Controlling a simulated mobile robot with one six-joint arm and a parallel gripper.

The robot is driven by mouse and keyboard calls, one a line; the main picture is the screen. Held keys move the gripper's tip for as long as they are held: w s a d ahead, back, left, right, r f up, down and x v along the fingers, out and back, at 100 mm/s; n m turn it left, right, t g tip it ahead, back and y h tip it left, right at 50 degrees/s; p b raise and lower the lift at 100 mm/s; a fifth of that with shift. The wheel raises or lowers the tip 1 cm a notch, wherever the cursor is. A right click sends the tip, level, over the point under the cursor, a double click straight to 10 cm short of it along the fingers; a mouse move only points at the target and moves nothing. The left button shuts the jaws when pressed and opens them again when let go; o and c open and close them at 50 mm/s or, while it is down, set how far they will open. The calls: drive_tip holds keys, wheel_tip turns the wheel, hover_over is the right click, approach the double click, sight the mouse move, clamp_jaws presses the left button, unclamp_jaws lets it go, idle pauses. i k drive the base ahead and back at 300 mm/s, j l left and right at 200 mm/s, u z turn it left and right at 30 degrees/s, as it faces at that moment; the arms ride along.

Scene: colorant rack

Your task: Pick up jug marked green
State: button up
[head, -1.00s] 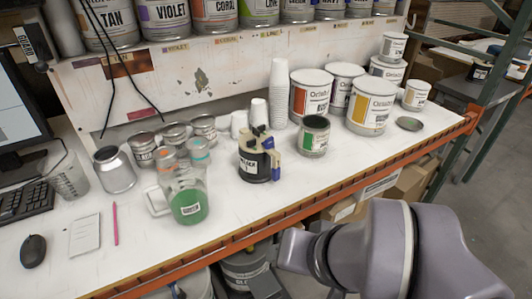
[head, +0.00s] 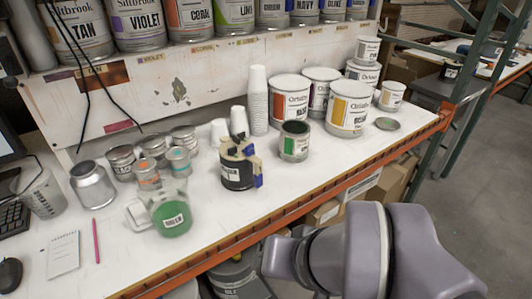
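The jug marked green (head: 172,219) stands upright on the white bench top, left of centre in the head view. It is a clear jug with green contents low down, a white label and a pale handle on its left side. Two small cups or jars with orange and teal tops stand right behind it, overlapping it in the picture. My arm shows at the lower right, in front of the bench edge and well apart from the jug. My gripper's fingers are not in view.
A black can (head: 237,165) with beige and blue parts stands right of the jug. A silver bottle (head: 93,186), small tins and a beaker (head: 40,192) stand to the left. Paint cans and stacked cups (head: 258,100) stand behind. The orange bench edge (head: 280,227) runs along the front.

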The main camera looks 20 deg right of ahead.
sight(164, 195)
drive_tip(key=k+j, duration=0.1)
drive_tip(key=j, duration=1)
drive_tip(key=k+j, duration=0.15)
drive_tip(key=j, duration=0.4)
